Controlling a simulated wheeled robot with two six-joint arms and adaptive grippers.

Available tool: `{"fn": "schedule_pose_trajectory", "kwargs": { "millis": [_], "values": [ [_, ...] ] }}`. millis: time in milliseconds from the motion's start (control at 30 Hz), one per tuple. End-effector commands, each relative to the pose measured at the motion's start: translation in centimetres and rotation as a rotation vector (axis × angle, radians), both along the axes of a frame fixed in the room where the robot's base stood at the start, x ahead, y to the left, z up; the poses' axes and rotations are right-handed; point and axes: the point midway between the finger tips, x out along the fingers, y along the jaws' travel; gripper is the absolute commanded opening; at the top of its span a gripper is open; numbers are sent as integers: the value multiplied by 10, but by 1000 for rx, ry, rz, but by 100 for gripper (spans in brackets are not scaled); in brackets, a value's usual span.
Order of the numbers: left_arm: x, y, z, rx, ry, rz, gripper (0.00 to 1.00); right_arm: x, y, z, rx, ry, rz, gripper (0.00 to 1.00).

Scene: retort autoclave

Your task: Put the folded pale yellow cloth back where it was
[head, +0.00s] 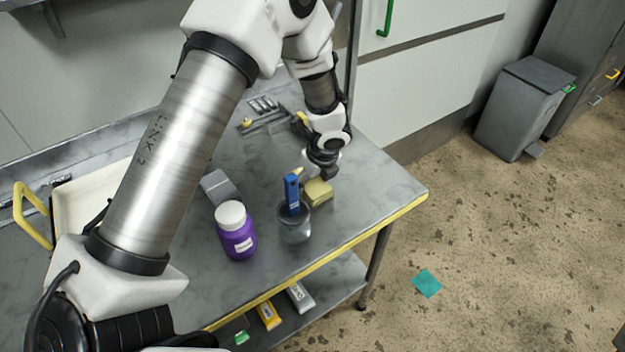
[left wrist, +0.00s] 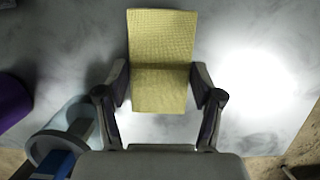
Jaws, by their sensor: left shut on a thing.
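The folded pale yellow cloth (head: 319,192) is at the right part of the metal table, just behind a clear beaker. It fills the middle of the left wrist view (left wrist: 162,50). My left gripper (head: 322,170) comes down over it from behind. In the left wrist view its two fingers (left wrist: 161,90) press on the cloth's left and right sides, so it is shut on the cloth. I cannot tell whether the cloth touches the tabletop. My right gripper is not in view.
The beaker (head: 296,232) with a blue-handled tool (head: 292,193) stands close in front of the cloth. A purple jar (head: 236,240) with a white lid and a grey block (head: 218,186) stand to the left. The table's right corner (head: 395,190) is clear.

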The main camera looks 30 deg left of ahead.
Motion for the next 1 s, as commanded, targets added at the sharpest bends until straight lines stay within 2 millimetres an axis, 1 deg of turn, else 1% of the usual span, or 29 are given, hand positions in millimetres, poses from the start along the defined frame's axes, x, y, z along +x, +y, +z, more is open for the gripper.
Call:
{"fn": "schedule_pose_trajectory", "kwargs": {
  "millis": [167,267,300,367,667,767,867,967,1000],
  "values": [
    [0,0,1,1,-1,0,34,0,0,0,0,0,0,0],
    [0,0,-3,1,0,0,34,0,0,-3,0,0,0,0],
    [0,0,-3,1,0,0,70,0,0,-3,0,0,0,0],
    [0,0,-2,1,0,0,91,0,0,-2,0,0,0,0],
    [0,0,-2,1,0,0,92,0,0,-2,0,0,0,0],
    [0,0,4,0,-2,1,92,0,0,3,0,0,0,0],
    [-1,-4,17,1,-2,1,92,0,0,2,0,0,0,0],
    [-3,-10,41,2,-4,0,92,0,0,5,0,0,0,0],
    [-4,-14,52,2,-5,0,92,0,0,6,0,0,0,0]
  ]
}}
